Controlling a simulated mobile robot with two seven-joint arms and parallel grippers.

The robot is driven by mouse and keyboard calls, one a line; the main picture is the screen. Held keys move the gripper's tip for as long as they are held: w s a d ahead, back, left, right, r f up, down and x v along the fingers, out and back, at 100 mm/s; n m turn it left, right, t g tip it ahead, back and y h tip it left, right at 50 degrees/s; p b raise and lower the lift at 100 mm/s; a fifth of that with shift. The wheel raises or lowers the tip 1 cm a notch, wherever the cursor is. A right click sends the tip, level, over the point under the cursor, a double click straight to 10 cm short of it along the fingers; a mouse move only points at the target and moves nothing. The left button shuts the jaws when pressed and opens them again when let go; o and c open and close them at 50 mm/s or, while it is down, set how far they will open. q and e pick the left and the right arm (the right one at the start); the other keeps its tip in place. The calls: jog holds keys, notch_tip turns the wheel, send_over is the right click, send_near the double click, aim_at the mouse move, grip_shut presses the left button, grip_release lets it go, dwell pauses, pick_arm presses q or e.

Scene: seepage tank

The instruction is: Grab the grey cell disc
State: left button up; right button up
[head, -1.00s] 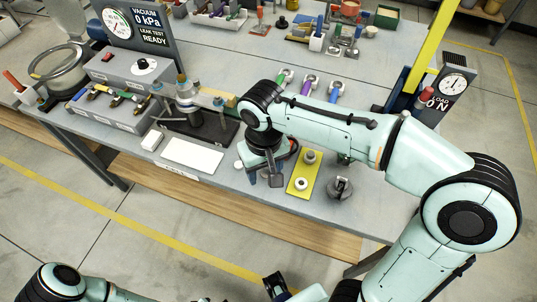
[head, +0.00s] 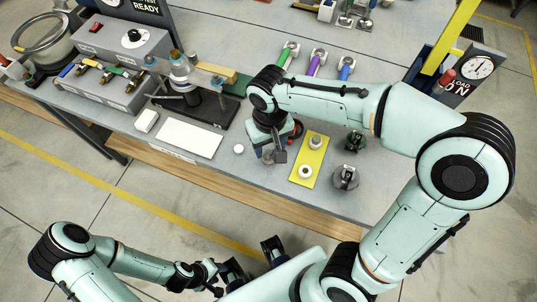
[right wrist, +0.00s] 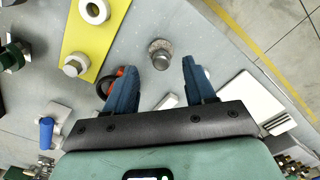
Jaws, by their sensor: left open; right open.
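A small round grey disc-like piece (right wrist: 159,53) lies on the bench ahead of my right fingers in the right wrist view, between their lines and apart from both. My right gripper, also in the right wrist view (right wrist: 154,80), is open and empty above the bench. A yellow plate (head: 303,181) beside it carries a white ring (head: 304,171) and a grey metal piece (head: 316,142). My left gripper (head: 253,260) is open and empty off the bench's front edge.
A white plate (head: 188,139) and small white block (head: 146,121) lie to the left, before a dark stand (head: 200,107). Dark metal fittings (head: 345,177) stand right of the yellow plate. Green, purple and blue handled parts (head: 313,64) lie behind my right arm.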

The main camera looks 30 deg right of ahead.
aim_at(268, 152)
jog(key=shift+w+f+b, duration=0.15)
jog(key=shift+f, duration=1.2)
jog(key=shift+w+f+b, duration=0.1)
jog(key=shift+f+b, duration=0.05)
jog(key=shift+f, duration=1.2)
jog(key=c, duration=0.9)
jog(key=shift+r, duration=0.1)
